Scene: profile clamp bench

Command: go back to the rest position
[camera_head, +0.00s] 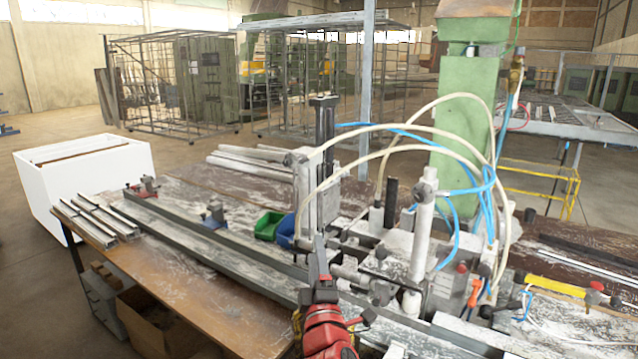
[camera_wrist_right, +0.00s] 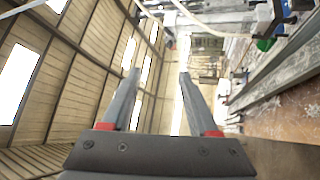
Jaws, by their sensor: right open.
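My right gripper (camera_head: 319,262) shows in the head view at the bottom centre, on my red arm, in front of the clamp machine (camera_head: 421,243). It looks raised above the bench, though the exact gap to the machine is hard to tell. In the right wrist view its two grey fingers (camera_wrist_right: 158,77) stand apart with nothing between them. The bench (camera_head: 190,290) has a long grey metal profile (camera_head: 215,248) along it. My left gripper is in no view.
Pale hoses (camera_head: 398,127) and blue hoses (camera_head: 448,225) arch over the machine close to my right gripper. A green bin (camera_head: 268,225) and a blue bin (camera_head: 286,232) sit behind the profile. A white box (camera_head: 85,180) stands at the left; floor beyond is open.

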